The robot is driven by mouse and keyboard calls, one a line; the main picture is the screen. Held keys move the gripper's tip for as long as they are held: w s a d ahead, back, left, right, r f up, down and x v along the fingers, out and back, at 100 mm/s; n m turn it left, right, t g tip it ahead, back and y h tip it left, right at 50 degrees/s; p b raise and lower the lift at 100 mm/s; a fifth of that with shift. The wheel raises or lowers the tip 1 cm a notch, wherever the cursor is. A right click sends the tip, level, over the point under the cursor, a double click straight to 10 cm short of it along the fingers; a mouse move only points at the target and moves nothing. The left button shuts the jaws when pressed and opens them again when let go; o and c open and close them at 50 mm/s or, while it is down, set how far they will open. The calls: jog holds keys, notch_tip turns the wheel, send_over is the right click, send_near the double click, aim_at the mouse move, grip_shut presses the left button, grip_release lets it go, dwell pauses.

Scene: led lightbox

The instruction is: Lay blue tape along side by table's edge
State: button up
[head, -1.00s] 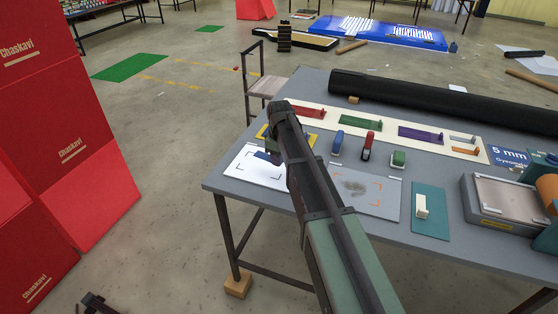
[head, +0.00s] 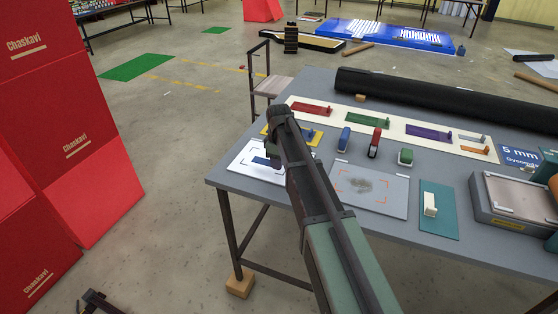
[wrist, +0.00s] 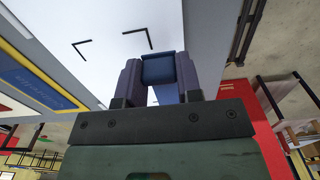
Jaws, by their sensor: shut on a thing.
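My gripper (wrist: 158,82) is shut on a small blue block-like piece, which I take for the blue tape (wrist: 158,66), between its two fingers in the wrist view. In the head view, my gripper (head: 272,158) is over the right part of a white sheet (head: 245,170) with black corner marks, near the table's left end. A bit of blue shows beside my gripper there. My arm hides much of the held piece and part of the sheet. I cannot tell whether the piece touches the sheet.
To the right stand a blue holder (head: 344,138), a red one (head: 374,143) and a green one (head: 405,157). A long black roll (head: 440,92) lies at the back.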

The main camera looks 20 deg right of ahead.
aim_at(279, 177)
notch_tip(279, 177, down, 5)
jog(key=b, duration=0.4)
jog(key=shift+f, duration=0.25)
dwell(0.6)
jog(key=o, duration=1)
jog(key=shift+r, duration=0.2)
notch_tip(279, 177, up, 11)
jog(key=p, duration=1)
jog(key=shift+p, duration=0.4)
jog(key=shift+f, duration=0.25)
